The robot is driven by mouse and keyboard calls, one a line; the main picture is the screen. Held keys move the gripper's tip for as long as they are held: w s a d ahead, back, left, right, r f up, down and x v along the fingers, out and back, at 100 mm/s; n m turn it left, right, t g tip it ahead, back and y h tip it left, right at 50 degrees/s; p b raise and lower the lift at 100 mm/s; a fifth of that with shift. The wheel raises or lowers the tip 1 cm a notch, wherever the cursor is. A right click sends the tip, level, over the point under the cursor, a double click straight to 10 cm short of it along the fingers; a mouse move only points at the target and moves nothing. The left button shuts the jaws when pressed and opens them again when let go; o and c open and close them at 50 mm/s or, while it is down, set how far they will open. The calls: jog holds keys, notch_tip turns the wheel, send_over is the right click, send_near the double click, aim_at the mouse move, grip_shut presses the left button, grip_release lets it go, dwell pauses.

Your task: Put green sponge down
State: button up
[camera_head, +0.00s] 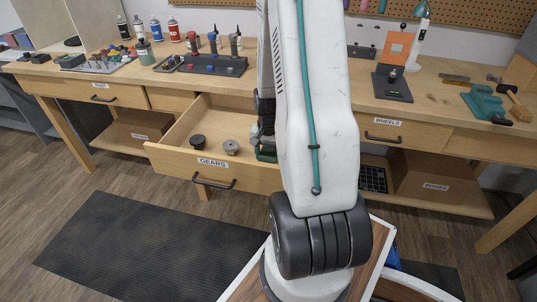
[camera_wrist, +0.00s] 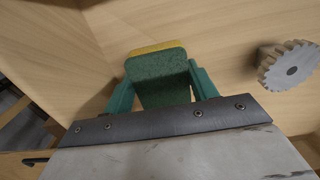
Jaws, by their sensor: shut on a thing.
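The green sponge (camera_wrist: 160,80) has a yellow layer along its far edge. In the wrist view it sits between the two green fingers of my gripper (camera_wrist: 160,88), which is shut on it. In the head view my gripper (camera_head: 265,150) is at the right part of the open drawer labelled GEARS (camera_head: 215,170), mostly hidden behind my arm. The wrist view shows the drawer's wooden inside around the sponge. I cannot tell whether the sponge touches the drawer floor.
A grey gear (camera_wrist: 288,66) lies in the drawer right of the sponge in the wrist view. A dark round part (camera_head: 198,142) lies farther left in the drawer. The workbench (camera_head: 270,85) behind carries bottles and tools.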

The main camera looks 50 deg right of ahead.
aim_at(268, 155)
jog(key=shift+f, duration=0.2)
jog(key=o, duration=1)
notch_tip(268, 155, up, 12)
jog(key=w+a+r+n, duration=0.1)
jog(key=a+r+n, duration=0.3)
jog(key=a+r, duration=0.55)
jog(key=s+a+r+n, duration=0.3)
jog(key=s+a, duration=0.1)
jog(key=a, duration=0.2)
jog(key=s+a+r+n, duration=0.3)
jog(key=s+a, duration=0.1)
jog(key=a, duration=0.3)
jog(key=s+a+r+n+t, duration=0.1)
jog(key=s+a+r+n, duration=0.2)
jog(key=s+a+r, duration=0.1)
jog(key=shift+s+a+n, duration=0.15)
jog(key=shift+s+a, duration=0.1)
jog(key=shift+a, duration=0.45)
jog(key=shift+s+a+n, duration=0.15)
jog(key=shift+s+a, duration=0.05)
jog(key=shift+a, duration=0.45)
